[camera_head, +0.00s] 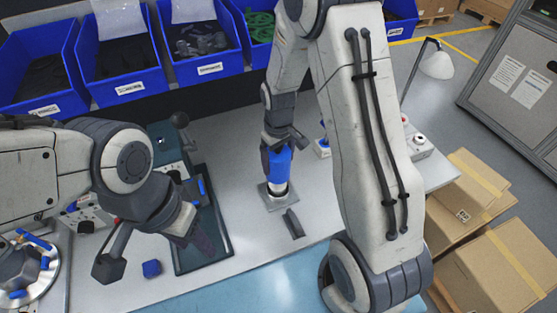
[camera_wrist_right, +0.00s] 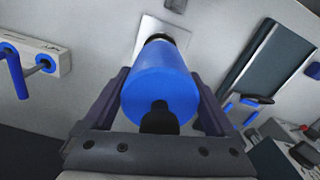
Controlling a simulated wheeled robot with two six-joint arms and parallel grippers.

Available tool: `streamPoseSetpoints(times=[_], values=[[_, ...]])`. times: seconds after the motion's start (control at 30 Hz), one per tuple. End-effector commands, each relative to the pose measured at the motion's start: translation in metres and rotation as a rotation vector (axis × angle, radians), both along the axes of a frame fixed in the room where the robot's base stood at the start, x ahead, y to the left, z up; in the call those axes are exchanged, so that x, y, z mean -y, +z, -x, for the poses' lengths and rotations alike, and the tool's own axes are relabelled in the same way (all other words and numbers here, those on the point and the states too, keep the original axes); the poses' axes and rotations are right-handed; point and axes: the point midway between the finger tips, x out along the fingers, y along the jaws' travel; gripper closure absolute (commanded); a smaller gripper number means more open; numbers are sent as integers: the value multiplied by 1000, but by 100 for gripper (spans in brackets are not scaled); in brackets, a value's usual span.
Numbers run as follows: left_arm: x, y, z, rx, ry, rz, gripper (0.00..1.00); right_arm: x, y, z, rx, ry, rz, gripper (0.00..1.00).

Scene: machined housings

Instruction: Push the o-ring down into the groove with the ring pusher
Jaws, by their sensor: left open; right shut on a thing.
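The ring pusher (camera_head: 278,165) is a blue cylinder. My right gripper (camera_head: 279,148) is shut on it, with one finger on each side in the right wrist view (camera_wrist_right: 160,90). The pusher stands over a pale metal housing (camera_head: 279,189) on a square plate, which also shows in the wrist view (camera_wrist_right: 149,30). A dark band shows at the pusher's far end in the wrist view; I cannot tell whether it is the o-ring. The groove is hidden. My left gripper (camera_head: 200,240) is open and empty over a dark tray at the left.
The dark tray (camera_head: 216,262) lies left of the housing. A small dark part (camera_head: 293,223) lies just in front of the housing plate, and a blue piece (camera_head: 152,268) lies left of the tray. Blue bins (camera_head: 125,88) line the back.

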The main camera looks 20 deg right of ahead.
Motion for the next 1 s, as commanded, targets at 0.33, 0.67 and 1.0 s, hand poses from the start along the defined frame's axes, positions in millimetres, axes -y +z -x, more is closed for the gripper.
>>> streamPoseSetpoints(times=[0.33,0.67,1.0], values=[[0,20,0,0,-3,0,50,0,24,-1,2,0,0,74],[0,37,0,1,-6,0,50,0,44,0,1,0,0,74],[0,42,0,1,-7,0,50,0,51,0,1,0,0,74]])
